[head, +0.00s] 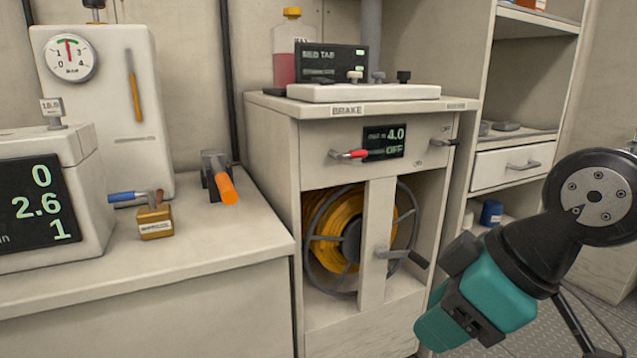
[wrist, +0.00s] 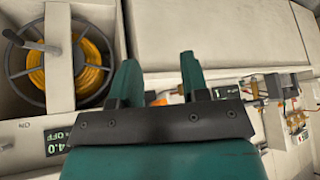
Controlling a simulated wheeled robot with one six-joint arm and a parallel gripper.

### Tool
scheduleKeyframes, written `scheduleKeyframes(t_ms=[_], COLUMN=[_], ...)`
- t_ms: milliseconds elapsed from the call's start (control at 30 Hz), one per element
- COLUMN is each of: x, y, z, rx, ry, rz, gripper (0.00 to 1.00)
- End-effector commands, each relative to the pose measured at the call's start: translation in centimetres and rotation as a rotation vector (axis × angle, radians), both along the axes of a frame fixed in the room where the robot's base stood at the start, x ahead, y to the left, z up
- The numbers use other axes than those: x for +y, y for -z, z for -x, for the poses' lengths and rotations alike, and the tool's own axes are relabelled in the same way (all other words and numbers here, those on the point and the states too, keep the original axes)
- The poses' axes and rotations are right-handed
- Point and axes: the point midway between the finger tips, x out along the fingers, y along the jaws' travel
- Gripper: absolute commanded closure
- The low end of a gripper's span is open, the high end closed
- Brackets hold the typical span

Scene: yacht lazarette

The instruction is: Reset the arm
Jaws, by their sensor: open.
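My arm enters from the right in the head view, with its teal gripper body low at the right, in front of the reel cabinet. The fingertips are hard to make out there. In the wrist view my gripper (wrist: 158,75) shows two teal fingers standing apart with nothing between them. A pale flat surface lies beyond the fingers. The gripper holds nothing.
The cabinet (head: 278,135) holds a yellow hose reel (head: 330,255) with a crank, also in the wrist view (wrist: 88,70). A red-handled lever (head: 350,154) sticks out above it. The left counter (head: 180,250) carries an orange-handled lever (head: 226,188) and a small box (head: 155,222). Shelves stand at right.

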Motion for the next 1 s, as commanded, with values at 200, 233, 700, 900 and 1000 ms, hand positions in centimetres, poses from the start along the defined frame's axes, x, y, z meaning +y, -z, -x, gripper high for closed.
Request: scheduleKeyframes(t_ms=[200,233,700,900,1000], x=[-1.7,-1.7,-1.7,-1.7,-1.7], y=[1.4,-0.2,-15.0,-22.7,-26.0], z=[7.1,7.0,6.8,6.8,6.8], rx=[0.396,0.398,0.389,0.389,0.389], ry=[0.235,0.238,0.234,0.234,0.234], rz=[0.069,0.069,0.066,0.065,0.065], gripper=[0.58,0.58,0.58,0.58,0.58])
